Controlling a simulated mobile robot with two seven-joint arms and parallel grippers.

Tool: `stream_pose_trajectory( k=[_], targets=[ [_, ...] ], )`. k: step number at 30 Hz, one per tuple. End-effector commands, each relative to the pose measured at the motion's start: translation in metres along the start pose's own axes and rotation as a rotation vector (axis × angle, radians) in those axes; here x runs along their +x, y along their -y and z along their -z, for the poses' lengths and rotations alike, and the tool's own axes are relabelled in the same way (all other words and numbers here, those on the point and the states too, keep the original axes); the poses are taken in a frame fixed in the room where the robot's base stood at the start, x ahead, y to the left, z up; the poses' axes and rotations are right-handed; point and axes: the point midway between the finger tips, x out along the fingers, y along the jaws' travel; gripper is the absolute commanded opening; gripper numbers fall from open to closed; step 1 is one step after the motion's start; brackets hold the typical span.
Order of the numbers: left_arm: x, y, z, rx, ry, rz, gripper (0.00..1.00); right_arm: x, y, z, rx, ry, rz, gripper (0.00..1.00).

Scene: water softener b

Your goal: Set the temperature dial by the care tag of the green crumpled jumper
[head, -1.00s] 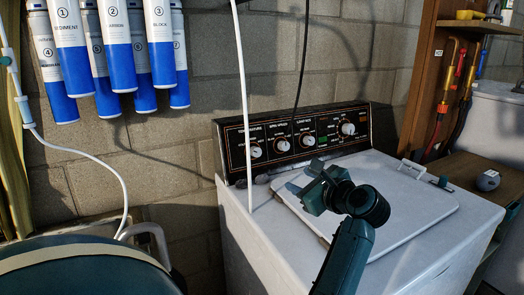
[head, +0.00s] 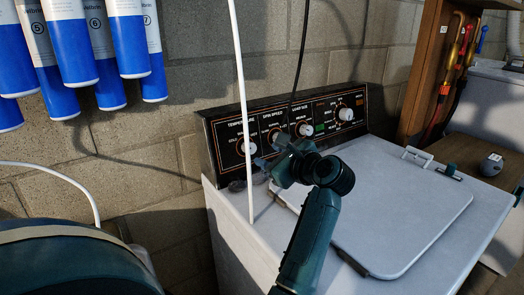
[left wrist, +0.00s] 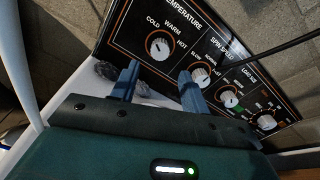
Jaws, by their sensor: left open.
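The temperature dial (head: 250,147) is a white knob at the left end of the black control panel on the white washing machine. In the left wrist view the temperature dial (left wrist: 158,47) sits under the words cold, warm and hot; I cannot tell exactly where its pointer stands. My left gripper (head: 268,153) is in front of the panel, just right of and below the dial. Its fingers (left wrist: 158,84) are apart and empty, with the dial beyond the gap between them. The green jumper and its care tag are not in view. My right gripper is not in view.
The spin speed dial (head: 274,135) and load size dial (head: 305,129) are close to the left gripper. A white pipe (head: 244,110) stands upright in front of the panel. A dark cable (head: 300,50) hangs at the panel. The closed lid (head: 400,215) is clear.

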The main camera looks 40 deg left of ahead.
Motion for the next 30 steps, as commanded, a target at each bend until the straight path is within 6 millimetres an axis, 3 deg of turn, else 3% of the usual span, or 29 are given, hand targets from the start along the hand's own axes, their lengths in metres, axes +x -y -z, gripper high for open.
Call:
stream_pose_trajectory(
  k=[5,20,30],
  targets=[
    [0.015,0.000,-0.001,0.000,0.003,0.000,0.45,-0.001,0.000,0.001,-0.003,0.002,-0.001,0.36],
    [0.090,0.000,-0.002,0.003,0.004,-0.002,0.45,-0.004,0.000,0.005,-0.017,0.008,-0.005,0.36],
    [0.087,0.000,0.000,0.000,-0.001,0.000,0.20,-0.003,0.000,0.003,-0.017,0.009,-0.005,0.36]
  ],
)
